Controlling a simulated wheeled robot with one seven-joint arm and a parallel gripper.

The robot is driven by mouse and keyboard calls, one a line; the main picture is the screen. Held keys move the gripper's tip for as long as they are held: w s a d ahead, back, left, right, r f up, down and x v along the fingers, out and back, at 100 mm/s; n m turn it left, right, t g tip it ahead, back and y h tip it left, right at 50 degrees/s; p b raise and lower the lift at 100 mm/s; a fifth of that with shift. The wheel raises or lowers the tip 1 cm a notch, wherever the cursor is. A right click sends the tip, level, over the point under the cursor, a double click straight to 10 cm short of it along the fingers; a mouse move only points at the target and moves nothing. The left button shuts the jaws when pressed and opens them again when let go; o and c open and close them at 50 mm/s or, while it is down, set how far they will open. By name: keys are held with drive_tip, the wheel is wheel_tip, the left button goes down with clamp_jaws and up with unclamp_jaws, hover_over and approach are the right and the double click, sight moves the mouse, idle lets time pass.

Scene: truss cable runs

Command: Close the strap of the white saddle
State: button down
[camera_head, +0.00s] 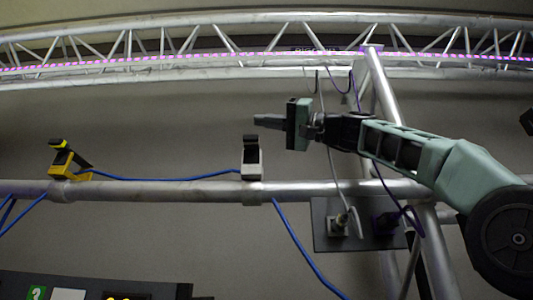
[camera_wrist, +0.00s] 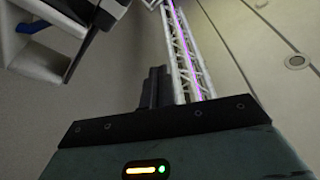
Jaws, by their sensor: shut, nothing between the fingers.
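The white saddle (camera_head: 252,172) sits on the horizontal truss tube, near the middle of the head view. Its black strap (camera_head: 250,142) stands up from its top and looks open. A blue cable (camera_head: 170,178) runs to the saddle from the left. My gripper (camera_head: 258,121) is shut and empty, pointing left, just above the strap with a small apparent gap. In the wrist view the shut fingers (camera_wrist: 155,88) show at centre. The white saddle (camera_wrist: 45,50) is at upper left there, with a bit of blue cable (camera_wrist: 33,27) in it and the dark strap (camera_wrist: 100,12) beside it.
A yellow saddle (camera_head: 70,175) with a raised black strap is on the tube (camera_head: 130,190) at left. A dark plate (camera_head: 318,235) with grey and purple connectors hangs at right by a diagonal truss leg. Hooks with cables hang above my arm. Space left of my gripper is clear.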

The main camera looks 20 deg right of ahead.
wheel_tip(320, 180, down, 6)
drive_tip(key=s+n+g+y+b, duration=0.1)
drive_tip(key=s+n+b, duration=0.1)
drive_tip(key=n+b, duration=0.2)
drive_tip(key=shift+s+a+n+b, duration=0.2)
drive_tip(key=shift+a+n+b, duration=0.25)
drive_tip(key=shift+b, duration=0.95)
drive_tip(key=shift+f+g, duration=0.15)
drive_tip(key=shift+g, duration=0.15)
